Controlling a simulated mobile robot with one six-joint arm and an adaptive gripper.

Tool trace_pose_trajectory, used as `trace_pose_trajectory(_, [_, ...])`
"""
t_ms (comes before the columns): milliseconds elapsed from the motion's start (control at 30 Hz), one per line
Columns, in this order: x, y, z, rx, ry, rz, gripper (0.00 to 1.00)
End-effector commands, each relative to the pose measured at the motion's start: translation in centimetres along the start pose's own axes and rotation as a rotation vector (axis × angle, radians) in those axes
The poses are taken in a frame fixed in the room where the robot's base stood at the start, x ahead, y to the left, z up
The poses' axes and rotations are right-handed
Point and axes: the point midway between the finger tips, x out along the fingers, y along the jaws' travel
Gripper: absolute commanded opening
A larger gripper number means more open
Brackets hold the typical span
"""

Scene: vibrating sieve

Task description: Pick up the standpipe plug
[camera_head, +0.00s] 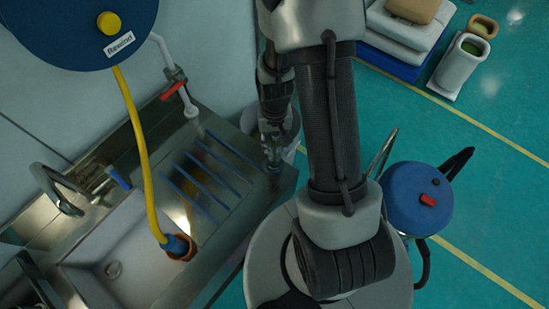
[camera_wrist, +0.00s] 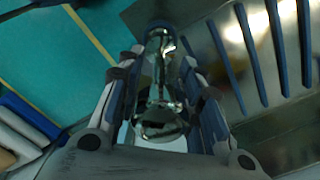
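My gripper (camera_wrist: 160,62) has its two fingers on either side of a shiny, glass-like or chrome piece (camera_wrist: 158,95), which may be the standpipe plug. The piece runs lengthwise between the fingers and reaches past their tips. Whether the fingers press on it is not clear. In the head view, my gripper (camera_head: 271,150) points down at the right edge of the ribbed drainboard (camera_head: 215,215). It looks small and dark there, and no separate plug can be made out.
A yellow hose (camera_head: 140,140) hangs from a blue reel (camera_head: 75,20) into the sink (camera_head: 125,265). A tap (camera_head: 60,190) stands at the left. A pale bin (camera_head: 255,122) is behind my gripper. A blue-topped machine (camera_head: 415,195) and stacked sacks (camera_head: 400,30) stand on the floor.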

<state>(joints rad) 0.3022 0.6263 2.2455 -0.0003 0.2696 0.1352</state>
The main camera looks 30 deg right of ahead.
Motion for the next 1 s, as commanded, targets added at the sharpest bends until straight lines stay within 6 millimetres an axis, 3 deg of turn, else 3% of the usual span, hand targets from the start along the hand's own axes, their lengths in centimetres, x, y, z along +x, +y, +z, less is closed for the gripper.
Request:
trace_pose_trajectory(467, [-0.03, 0.0, 0.0, 0.0, 0.0, 0.0, 0.0])
trace_pose_trajectory(1000, [-0.05, 0.0, -0.01, 0.0, 0.0, 0.0, 0.0])
